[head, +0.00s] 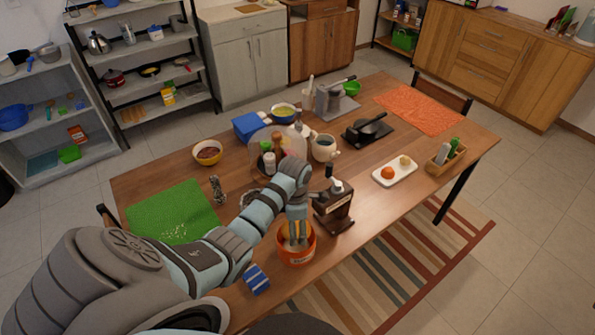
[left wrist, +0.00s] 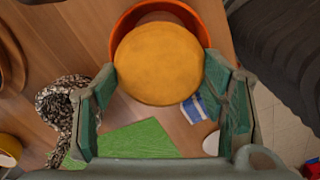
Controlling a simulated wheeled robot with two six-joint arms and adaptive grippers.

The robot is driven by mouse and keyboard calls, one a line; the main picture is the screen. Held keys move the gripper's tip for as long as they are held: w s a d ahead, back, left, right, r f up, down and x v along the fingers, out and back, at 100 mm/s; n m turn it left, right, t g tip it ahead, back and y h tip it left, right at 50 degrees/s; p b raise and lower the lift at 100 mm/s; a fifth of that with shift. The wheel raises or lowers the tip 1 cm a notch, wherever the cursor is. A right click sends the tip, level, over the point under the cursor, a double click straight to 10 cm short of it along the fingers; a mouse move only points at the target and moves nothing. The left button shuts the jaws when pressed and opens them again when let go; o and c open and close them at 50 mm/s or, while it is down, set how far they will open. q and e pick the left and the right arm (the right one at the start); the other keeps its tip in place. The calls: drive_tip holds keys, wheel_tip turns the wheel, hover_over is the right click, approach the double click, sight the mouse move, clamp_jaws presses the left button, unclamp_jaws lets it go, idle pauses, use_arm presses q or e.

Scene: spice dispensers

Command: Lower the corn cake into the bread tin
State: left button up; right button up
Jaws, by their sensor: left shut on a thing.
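The corn cake (left wrist: 158,62) is a round, golden-yellow disc in the left wrist view, between the fingertips of my left gripper (left wrist: 160,78). The gripper is shut on it from both sides. The bread tin (head: 297,259) is a round orange container near the table's front edge. In the left wrist view its orange rim (left wrist: 124,27) shows beyond the cake, which covers part of its opening. In the head view my left gripper (head: 298,240) points down at the tin's mouth. The cake's depth relative to the rim is hard to tell. My right gripper is not in view.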

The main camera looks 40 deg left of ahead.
use_arm(q)
drive_tip(key=shift+f+b, duration=0.85)
drive_tip(key=shift+f, duration=0.9)
drive_tip(key=shift+s+d+f+b, duration=0.2)
drive_tip(key=shift+s+f+b, duration=0.2)
drive_tip(key=shift+s, duration=0.05)
drive_tip(key=shift+s+d+f, duration=0.1)
drive_tip(key=shift+s+f, duration=0.05)
drive_tip(key=shift+f, duration=0.1)
drive_tip(key=shift+c, duration=0.8)
drive_tip(key=shift+f, duration=0.25)
drive_tip(key=shift+c, duration=1.1)
drive_tip(key=shift+o, duration=0.4)
drive_tip(key=shift+f, duration=0.15)
drive_tip(key=shift+o, duration=0.2)
drive_tip(key=shift+w+a+f, duration=0.15)
drive_tip(key=shift+w+a, duration=0.15)
drive_tip(key=shift+w, duration=0.2)
drive_tip(key=shift+s, duration=0.1)
